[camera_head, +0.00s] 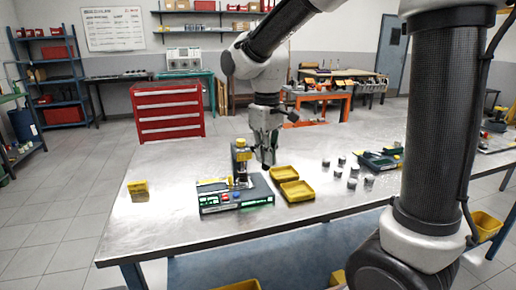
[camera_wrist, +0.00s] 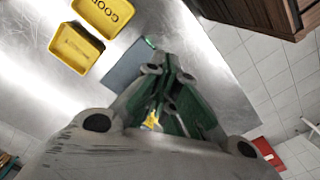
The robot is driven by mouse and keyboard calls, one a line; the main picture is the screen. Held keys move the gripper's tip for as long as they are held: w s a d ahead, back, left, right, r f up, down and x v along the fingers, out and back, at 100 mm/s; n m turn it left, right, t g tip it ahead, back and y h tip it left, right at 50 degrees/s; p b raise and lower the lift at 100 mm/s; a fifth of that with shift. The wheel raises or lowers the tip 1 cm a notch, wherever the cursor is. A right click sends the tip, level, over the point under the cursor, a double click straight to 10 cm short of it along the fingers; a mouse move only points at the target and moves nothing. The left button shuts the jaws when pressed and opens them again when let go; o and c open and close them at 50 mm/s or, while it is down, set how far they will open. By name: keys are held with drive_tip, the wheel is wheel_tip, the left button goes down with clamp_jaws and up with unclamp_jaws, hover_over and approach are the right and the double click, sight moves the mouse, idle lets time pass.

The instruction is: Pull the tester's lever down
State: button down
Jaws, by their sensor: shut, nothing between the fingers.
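The tester (camera_head: 236,200) stands on the steel table, a dark base with a green front edge, red and blue buttons and an upright post (camera_head: 241,158) with yellow parts. I cannot clearly pick out its lever; my gripper and the post crowd that area. My gripper (camera_head: 268,163) points down just right of the post, its fingers shut and empty. I cannot tell whether it touches the tester. In the wrist view my closed fingers (camera_wrist: 172,68) cover most of the tester; part of its grey base (camera_wrist: 126,66) shows left of them, and a yellow bit (camera_wrist: 152,121) shows between the finger links.
Two yellow trays (camera_head: 297,191) lie right of the tester; one reads GOOD in the wrist view (camera_wrist: 104,13). Several small metal cylinders (camera_head: 353,172) stand farther right. A yellow block (camera_head: 138,190) sits at the left. The table's front left is bare.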

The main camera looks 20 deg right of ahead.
sight(266, 166)
drive_tip(key=shift+f, duration=1.2)
drive_tip(key=shift+w+f, duration=0.1)
drive_tip(key=shift+f, duration=0.4)
